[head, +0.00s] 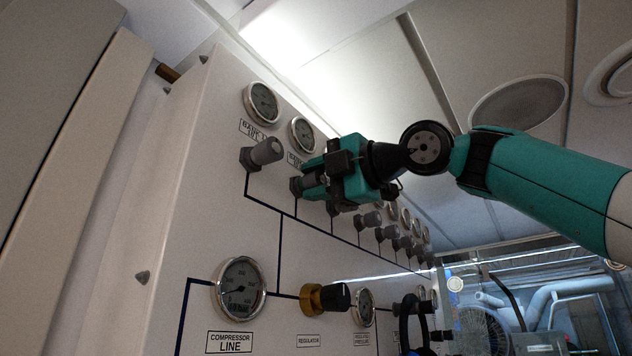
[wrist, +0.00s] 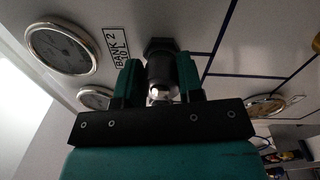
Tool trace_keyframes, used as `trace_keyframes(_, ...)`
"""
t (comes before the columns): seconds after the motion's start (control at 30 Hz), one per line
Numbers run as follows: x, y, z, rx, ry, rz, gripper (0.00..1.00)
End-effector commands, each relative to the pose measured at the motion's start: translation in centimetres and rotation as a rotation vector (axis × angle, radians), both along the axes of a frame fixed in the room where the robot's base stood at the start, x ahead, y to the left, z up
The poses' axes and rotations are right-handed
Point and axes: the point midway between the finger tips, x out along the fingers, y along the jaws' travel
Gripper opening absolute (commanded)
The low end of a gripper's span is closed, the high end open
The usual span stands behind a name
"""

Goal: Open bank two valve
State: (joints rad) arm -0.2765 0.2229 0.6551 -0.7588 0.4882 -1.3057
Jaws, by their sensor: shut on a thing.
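The bank two valve (wrist: 161,72) shows in the wrist view as a grey knob on a dark fitting, beside a label (wrist: 116,46) reading BANK 2. My gripper (wrist: 160,85) is shut on this knob, with one teal finger on each side. In the head view my gripper (head: 318,178) is against the panel at the second valve of the upper row and hides most of it. The bank two gauge (head: 303,134) is just above it, and a gauge also shows at the upper left of the wrist view (wrist: 62,47).
The bank one valve (head: 262,153) and its gauge (head: 261,103) are left of my gripper. Several more valves (head: 386,233) run along the row to the right. Below are the compressor line gauge (head: 239,285) and a black regulator knob (head: 335,297). Open room lies right of the panel.

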Motion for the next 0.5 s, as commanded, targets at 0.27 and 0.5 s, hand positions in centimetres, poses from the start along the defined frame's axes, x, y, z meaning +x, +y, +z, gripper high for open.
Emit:
trace_keyframes(0.27, 0.04, 0.07, -0.18, -0.125, -0.154, 0.002, 0.11)
trace_keyframes(0.5, 0.01, 0.08, -0.2, -0.186, -0.231, 0.003, 0.11)
